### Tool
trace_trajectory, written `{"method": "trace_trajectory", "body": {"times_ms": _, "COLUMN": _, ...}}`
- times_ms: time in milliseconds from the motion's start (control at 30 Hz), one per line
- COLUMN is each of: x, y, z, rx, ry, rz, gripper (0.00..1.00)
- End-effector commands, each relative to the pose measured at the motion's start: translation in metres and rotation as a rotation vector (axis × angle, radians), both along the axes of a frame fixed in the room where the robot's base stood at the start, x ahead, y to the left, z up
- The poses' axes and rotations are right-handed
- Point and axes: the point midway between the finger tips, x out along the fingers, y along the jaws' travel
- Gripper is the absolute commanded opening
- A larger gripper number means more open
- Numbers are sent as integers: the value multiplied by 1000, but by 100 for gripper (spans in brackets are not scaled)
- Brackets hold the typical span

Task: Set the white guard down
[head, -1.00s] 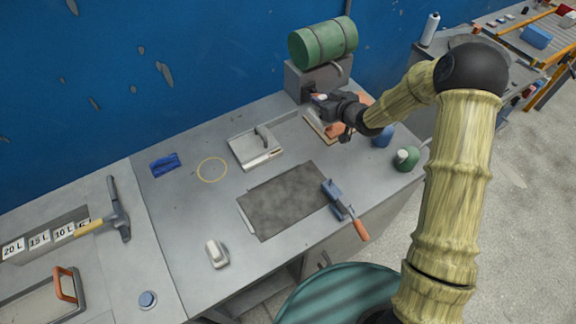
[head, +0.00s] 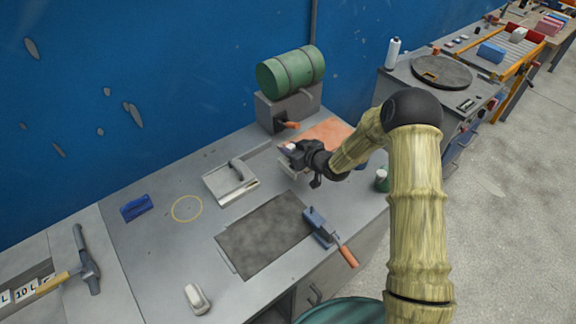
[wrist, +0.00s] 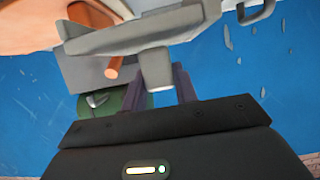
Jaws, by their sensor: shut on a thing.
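My gripper (head: 287,150) is over the back right of the grey bench, left of my arm's forearm. It is shut on the white guard (wrist: 156,66), a pale grey-white piece with a broad bar and a short stem. The stem is between the dark fingers in the wrist view. A thin yellow ring (head: 187,208) is marked on bare bench to the left.
A pale tray-like tool (head: 217,193) lies left of the gripper. A dark grey mat (head: 262,235) and a blue tool with an orange handle (head: 322,230) lie in front. A white rounded block (head: 196,298) lies near the front edge.

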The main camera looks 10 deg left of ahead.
Motion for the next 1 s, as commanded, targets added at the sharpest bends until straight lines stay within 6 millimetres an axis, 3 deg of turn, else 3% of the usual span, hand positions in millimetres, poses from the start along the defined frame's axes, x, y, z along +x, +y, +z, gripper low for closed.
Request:
{"method": "trace_trajectory", "body": {"times_ms": 133, "x": 1, "y": -1, "z": -14, "rx": 0, "ry": -1, "rz": -1, "gripper": 4}}
{"method": "trace_trajectory", "body": {"times_ms": 467, "x": 0, "y": 1, "z": -18, "rx": 1, "ry": -1, "rz": 2, "gripper": 4}}
{"method": "trace_trajectory", "body": {"times_ms": 800, "x": -1, "y": 2, "z": -54, "rx": 1, "ry": -1, "rz": 2, "gripper": 4}}
{"method": "trace_trajectory", "body": {"times_ms": 1000, "x": -1, "y": 2, "z": -58, "rx": 1, "ry": -2, "rz": 3, "gripper": 4}}
